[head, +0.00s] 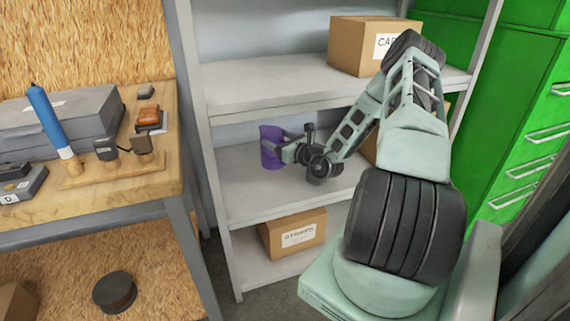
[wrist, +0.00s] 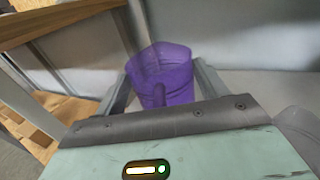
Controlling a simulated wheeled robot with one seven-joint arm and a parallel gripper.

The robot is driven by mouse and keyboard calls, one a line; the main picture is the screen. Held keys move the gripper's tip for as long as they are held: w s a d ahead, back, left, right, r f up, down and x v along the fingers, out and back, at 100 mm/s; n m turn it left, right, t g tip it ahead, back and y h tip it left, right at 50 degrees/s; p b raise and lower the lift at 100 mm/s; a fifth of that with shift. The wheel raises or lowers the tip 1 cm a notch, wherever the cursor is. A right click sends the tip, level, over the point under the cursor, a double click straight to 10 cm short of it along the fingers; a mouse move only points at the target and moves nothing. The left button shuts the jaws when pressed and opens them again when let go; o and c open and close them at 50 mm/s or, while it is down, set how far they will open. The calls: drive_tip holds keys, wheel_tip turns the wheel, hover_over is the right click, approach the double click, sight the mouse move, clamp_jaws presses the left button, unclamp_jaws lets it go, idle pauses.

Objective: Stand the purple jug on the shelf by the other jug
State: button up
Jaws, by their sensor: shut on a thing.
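The purple jug (head: 271,147) is at the middle shelf (head: 238,192) of the grey shelving unit, near its left post. It also shows in the wrist view (wrist: 165,75), between the two fingers, with its open top in view. My gripper (head: 284,152) is shut on the jug from the right side. In the wrist view my gripper (wrist: 158,88) has one finger on each side of it. I cannot tell whether the jug's base touches the shelf. The other jug is not visible; my arm hides part of the middle shelf's right side.
A cardboard box (head: 362,46) stands on the upper shelf. A box labelled STRAPS (head: 293,234) is on the bottom shelf. A wooden workbench (head: 115,190) with tools is at left, close to the shelf post (head: 198,130). Green drawer cabinets (head: 520,110) stand at right.

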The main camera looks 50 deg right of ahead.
hover_over(281, 165)
drive_tip(key=w, duration=0.1)
drive_tip(key=f+b, duration=0.1)
drive_tip(key=f, duration=0.4)
drive_tip(key=shift+w, duration=0.2)
drive_tip(key=shift+f+b, duration=0.3)
drive_tip(key=shift+f, duration=2.3)
drive_tip(key=o, duration=1.3)
drive_tip(key=shift+c, duration=0.2)
drive_tip(key=shift+s, duration=0.2)
drive_tip(key=s+a, duration=0.2)
drive_tip(key=s, duration=0.9)
drive_tip(key=shift+s, duration=0.25)
